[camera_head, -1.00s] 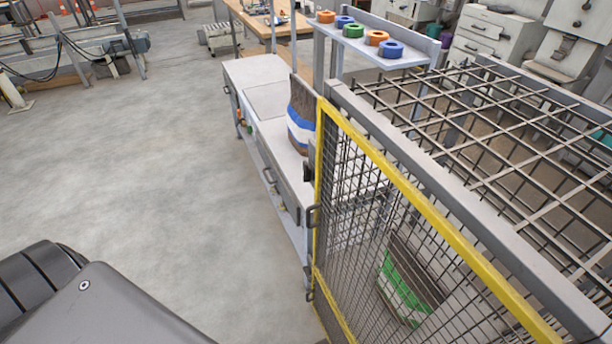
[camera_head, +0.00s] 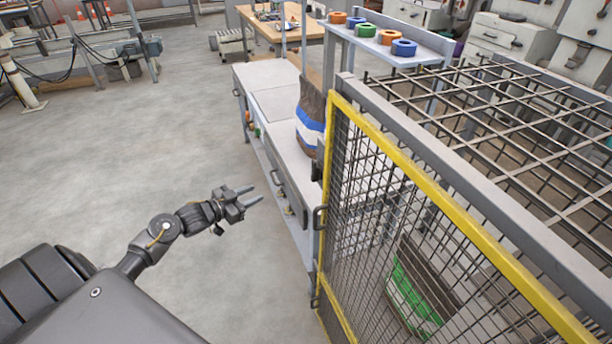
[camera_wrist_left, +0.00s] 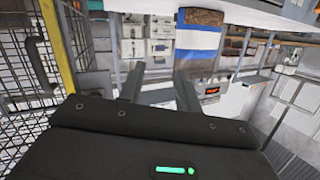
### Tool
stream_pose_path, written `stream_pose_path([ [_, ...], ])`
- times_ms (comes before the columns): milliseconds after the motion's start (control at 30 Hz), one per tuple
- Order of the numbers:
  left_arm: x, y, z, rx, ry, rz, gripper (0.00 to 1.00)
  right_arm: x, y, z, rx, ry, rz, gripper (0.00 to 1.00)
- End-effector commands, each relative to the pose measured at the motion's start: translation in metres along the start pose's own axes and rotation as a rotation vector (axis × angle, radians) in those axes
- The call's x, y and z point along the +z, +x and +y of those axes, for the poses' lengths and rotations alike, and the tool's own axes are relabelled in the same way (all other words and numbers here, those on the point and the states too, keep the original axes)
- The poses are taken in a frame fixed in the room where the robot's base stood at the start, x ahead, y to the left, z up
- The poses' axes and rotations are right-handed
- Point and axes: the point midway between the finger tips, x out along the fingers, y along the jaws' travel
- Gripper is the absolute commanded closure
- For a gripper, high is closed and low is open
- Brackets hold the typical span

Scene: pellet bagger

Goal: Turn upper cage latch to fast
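The cage door has a yellow frame (camera_head: 390,150) with dark mesh. A small dark fitting (camera_head: 316,170), which looks like the upper cage latch, sits on the door's near-left post; its setting is too small to read. A grey loop handle (camera_head: 320,217) is below it, and another small fitting (camera_head: 315,300) is lower down. My left gripper (camera_head: 257,194) is open and empty, left of the door post and apart from it. In the left wrist view its two fingers (camera_wrist_left: 159,88) stand apart, with the yellow frame (camera_wrist_left: 66,45) and handle (camera_wrist_left: 37,62) at left. My right gripper is not in view.
A long grey bench (camera_head: 265,95) runs behind the door post, with a brown, blue and white bag (camera_head: 310,120) on it. A green-banded bag (camera_head: 415,290) is inside the cage. A shelf (camera_head: 390,48) holds coloured rolls. The floor (camera_head: 130,160) at left is clear.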

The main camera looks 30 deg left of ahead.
Motion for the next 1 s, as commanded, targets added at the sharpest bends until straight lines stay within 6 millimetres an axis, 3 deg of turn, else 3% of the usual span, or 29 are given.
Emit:
stream_pose_path([
  [33,-0.044,-0.002,0.009,0.064,0.017,0.081,0.66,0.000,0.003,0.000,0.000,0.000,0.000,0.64],
  [100,-0.094,-0.010,0.028,0.161,0.013,0.167,0.66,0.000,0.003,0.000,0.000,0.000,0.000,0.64],
  [233,-0.140,-0.026,0.072,0.326,-0.058,0.248,0.66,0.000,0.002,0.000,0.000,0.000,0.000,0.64],
  [567,-0.142,-0.024,0.079,0.365,-0.153,0.246,0.66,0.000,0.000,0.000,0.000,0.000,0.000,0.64],
  [1000,-0.163,0.043,0.103,0.363,-0.153,0.247,0.66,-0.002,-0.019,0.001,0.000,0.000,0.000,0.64],
])
